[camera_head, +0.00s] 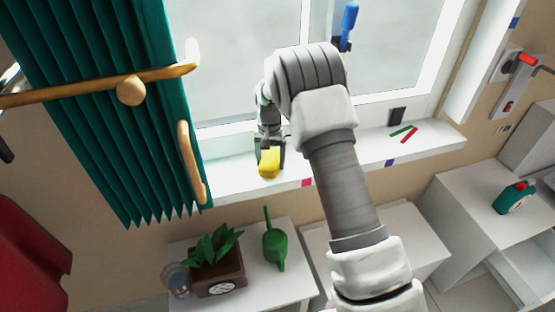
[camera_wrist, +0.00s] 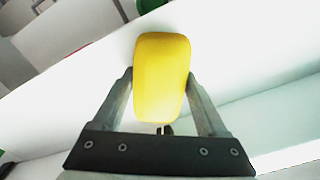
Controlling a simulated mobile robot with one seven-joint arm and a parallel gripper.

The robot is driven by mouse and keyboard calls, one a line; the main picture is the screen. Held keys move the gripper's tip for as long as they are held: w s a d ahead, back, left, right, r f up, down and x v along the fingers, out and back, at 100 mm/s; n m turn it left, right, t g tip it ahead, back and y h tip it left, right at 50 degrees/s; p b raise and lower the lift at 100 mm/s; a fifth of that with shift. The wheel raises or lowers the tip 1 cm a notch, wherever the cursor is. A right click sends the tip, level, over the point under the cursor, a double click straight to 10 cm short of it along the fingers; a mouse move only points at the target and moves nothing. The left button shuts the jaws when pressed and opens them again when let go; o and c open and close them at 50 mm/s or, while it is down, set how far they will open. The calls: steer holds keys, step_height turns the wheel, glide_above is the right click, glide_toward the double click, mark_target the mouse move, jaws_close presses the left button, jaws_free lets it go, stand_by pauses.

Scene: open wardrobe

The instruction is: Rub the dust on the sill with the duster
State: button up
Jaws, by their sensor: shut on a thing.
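A yellow block-shaped duster (camera_head: 269,162) is at the white window sill (camera_head: 232,178), left of the middle of the head view. My gripper (camera_head: 270,146) is shut on it from above. In the wrist view the duster (camera_wrist: 161,78) sits between both fingers of my gripper (camera_wrist: 160,86), with the white sill (camera_wrist: 260,50) around it. I cannot tell whether the duster touches the sill. I cannot make out any dust, and my arm hides the middle of the sill.
Red and green sticks (camera_head: 408,133) lie on the sill's right part. A teal curtain (camera_head: 110,100) and a wooden handle (camera_head: 190,160) are at the left. Below stand a potted plant (camera_head: 216,262), a glass (camera_head: 177,279) and a green watering can (camera_head: 275,245).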

steer(key=shift+s+a, duration=0.25)
steer(key=shift+a, duration=0.75)
steer(key=shift+s+a, duration=0.2)
steer(key=shift+a, duration=0.75)
steer(key=shift+w+d+b, duration=0.35)
steer(key=shift+w+d, duration=0.15)
steer(key=shift+d, duration=1.85)
steer(key=shift+w+d+b, duration=0.4)
steer(key=shift+w+d, duration=0.05)
steer(key=shift+d, duration=1.95)
steer(key=shift+w+d+b, duration=0.35)
steer(key=shift+w+d, duration=0.15)
steer(key=shift+d, duration=1.85)
steer(key=shift+r, duration=0.1)
steer(key=shift+r+p, duration=1.6)
steer(key=shift+r, duration=1.35)
step_height(320, 180, up, 3)
steer(key=shift+p, duration=0.85)
steer(key=shift+f, duration=0.2)
